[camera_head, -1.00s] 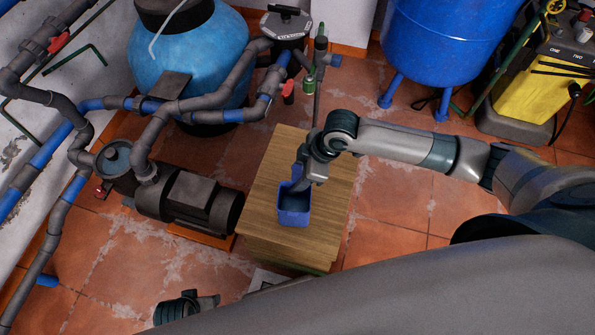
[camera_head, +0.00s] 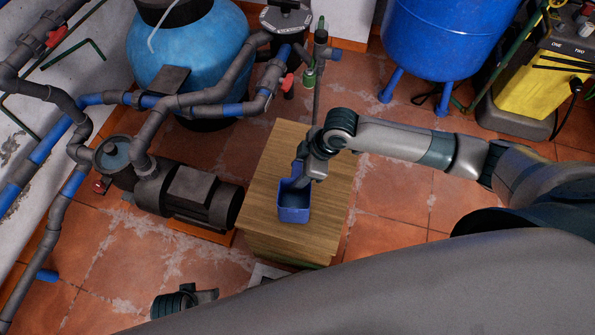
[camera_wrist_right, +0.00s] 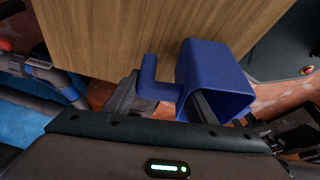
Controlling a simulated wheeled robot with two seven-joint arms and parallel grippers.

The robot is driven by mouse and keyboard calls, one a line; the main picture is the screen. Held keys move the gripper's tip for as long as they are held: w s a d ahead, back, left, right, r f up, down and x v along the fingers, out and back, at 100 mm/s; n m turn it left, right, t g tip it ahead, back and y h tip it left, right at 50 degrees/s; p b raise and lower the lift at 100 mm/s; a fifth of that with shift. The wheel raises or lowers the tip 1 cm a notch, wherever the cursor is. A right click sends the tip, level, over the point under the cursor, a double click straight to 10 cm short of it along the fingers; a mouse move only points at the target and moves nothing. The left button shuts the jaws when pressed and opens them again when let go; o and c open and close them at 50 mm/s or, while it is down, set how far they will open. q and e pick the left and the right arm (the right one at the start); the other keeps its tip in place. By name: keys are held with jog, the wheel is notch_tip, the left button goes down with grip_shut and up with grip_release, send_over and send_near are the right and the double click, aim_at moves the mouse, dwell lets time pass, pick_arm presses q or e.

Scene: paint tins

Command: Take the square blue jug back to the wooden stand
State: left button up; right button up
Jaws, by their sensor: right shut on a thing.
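The square blue jug (camera_head: 294,212) is at the wooden stand (camera_head: 262,217), over the middle of its top in the head view. It looks upright, with its open top facing up. My right gripper (camera_head: 308,172) is shut on the jug at its far side. In the right wrist view the blue jug (camera_wrist_right: 212,75) and its handle show, with the right gripper's fingers (camera_wrist_right: 165,100) at the handle and wall. I cannot tell whether the jug's base touches the wood. My left gripper (camera_head: 205,296) shows only in part at the bottom of the head view.
A grey pump (camera_head: 190,195) with pipes stands close to the left of the stand. A light blue tank (camera_head: 190,60) and a filter housing (camera_head: 287,20) are behind. A dark blue tank (camera_head: 445,45) and a yellow machine (camera_head: 540,85) stand at the back right. Bare tiles (camera_head: 395,205) lie right of the stand.

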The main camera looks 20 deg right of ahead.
pick_arm(q)
jog(key=shift+f, duration=0.25)
pick_arm(e)
jog(key=shift+f, duration=0.8)
jog(key=o, duration=1.4)
pick_arm(q)
jog(key=shift+r, duration=0.1)
pick_arm(e)
jog(key=shift+d+r, duration=0.1)
jog(key=shift+r, duration=0.1)
pick_arm(q)
jog(key=shift+p+x, duration=0.55)
jog(key=shift+x, duration=0.7)
pick_arm(e)
jog(key=v, duration=1.7)
